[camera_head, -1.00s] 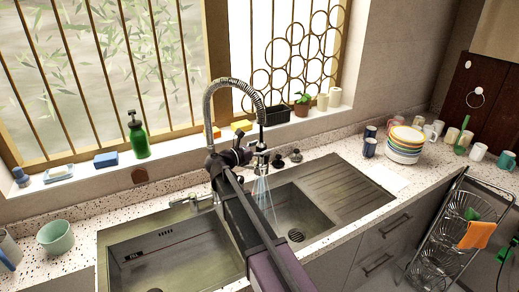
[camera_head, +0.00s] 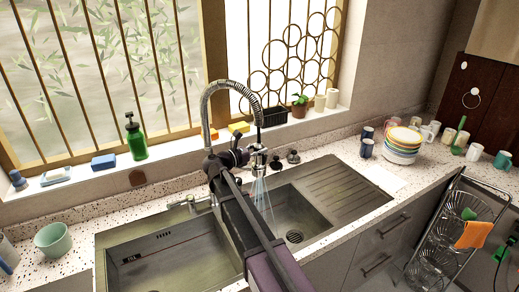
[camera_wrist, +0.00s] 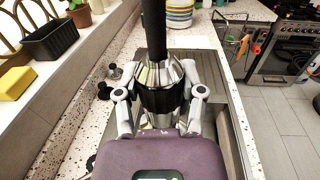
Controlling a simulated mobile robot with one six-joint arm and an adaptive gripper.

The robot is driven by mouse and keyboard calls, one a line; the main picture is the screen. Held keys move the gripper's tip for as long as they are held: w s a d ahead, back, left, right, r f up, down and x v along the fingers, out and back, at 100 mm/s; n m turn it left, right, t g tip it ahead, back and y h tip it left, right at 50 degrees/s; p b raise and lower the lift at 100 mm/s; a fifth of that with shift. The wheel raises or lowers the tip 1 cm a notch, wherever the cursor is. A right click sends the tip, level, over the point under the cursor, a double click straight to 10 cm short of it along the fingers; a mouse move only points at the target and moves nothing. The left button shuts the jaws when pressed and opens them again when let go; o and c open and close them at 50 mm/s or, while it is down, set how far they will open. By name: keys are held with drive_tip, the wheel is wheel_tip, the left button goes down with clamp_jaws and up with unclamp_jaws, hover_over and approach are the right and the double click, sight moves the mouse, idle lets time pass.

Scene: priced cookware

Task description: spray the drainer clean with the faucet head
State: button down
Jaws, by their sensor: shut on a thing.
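The faucet head (camera_head: 257,160) hangs from a coiled spring hose (camera_head: 206,100) that arches above the sink. My gripper (camera_wrist: 160,98) is shut around the faucet head, one finger on each side; the head also fills the middle of the wrist view (camera_wrist: 160,76). The head points down and water sprays from it into the right basin (camera_head: 310,217). The spray falls left of the round drain (camera_head: 294,237). The ribbed metal drainer (camera_head: 335,188) lies right of that basin, clear of the spray. My arm hides the divider and part of both basins.
The left basin (camera_head: 160,262) looks empty. Stacked plates (camera_head: 403,145) and several mugs stand on the right counter. A green soap bottle (camera_head: 135,137), yellow sponge (camera_head: 239,128), black planter (camera_head: 274,116) and potted plant (camera_head: 300,106) line the sill. A wire rack (camera_head: 447,232) stands at right.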

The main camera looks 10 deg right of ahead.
sight(259, 144)
drive_tip(key=shift+r+p, duration=0.4)
drive_tip(key=shift+r, duration=0.05)
drive_tip(key=shift+r, duration=0.25)
drive_tip(key=shift+r+p, duration=1.4)
drive_tip(key=shift+p, duration=0.2)
drive_tip(key=shift+s, duration=0.2)
drive_tip(key=s+d, duration=0.2)
drive_tip(key=s, duration=0.4)
drive_tip(key=shift+s+d, duration=0.15)
drive_tip(key=shift+s, duration=0.2)
idle(0.5)
drive_tip(key=shift+d, duration=0.1)
idle(0.8)
